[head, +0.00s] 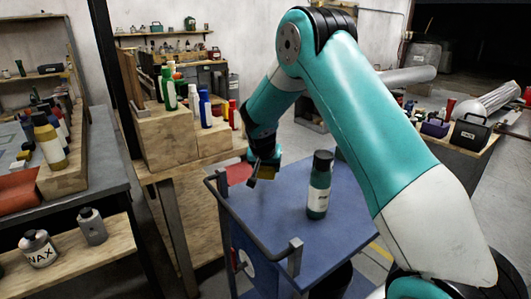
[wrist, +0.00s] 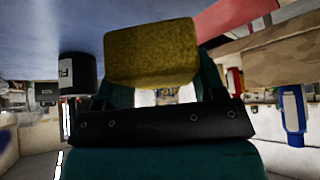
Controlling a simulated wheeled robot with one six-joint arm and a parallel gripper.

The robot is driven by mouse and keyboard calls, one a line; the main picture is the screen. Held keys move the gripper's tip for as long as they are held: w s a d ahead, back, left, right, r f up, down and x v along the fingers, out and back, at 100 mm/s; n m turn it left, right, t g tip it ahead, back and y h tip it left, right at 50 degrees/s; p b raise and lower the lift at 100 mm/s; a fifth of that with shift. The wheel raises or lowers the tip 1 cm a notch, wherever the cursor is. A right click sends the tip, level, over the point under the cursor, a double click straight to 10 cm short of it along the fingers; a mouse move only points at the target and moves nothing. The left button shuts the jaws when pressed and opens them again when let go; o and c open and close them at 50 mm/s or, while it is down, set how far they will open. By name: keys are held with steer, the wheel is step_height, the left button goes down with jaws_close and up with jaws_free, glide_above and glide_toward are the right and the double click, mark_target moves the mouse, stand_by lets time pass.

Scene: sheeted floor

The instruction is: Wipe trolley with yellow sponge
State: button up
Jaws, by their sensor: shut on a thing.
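My gripper (head: 259,173) is shut on the yellow sponge (head: 268,172), low over the far left part of the blue trolley (head: 275,225). In the wrist view the sponge (wrist: 150,55) fills the space ahead of the dark gripper bracket, with the blue trolley top (wrist: 30,35) beyond it. I cannot tell whether the sponge touches the trolley top. A green bottle (head: 318,192) with a black cap and white label stands upright on the trolley, right of the sponge.
A red item (head: 238,173) lies at the trolley's far left corner. A dark handrail (head: 268,250) runs along its left side. Wooden stepped blocks (head: 185,135) with bottles stand close on the left. The trolley's near middle is clear.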

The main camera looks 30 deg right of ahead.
steer(key=shift+a+r+p, duration=0.1)
steer(key=shift+r+p, duration=0.55)
steer(key=shift+r, duration=0.75)
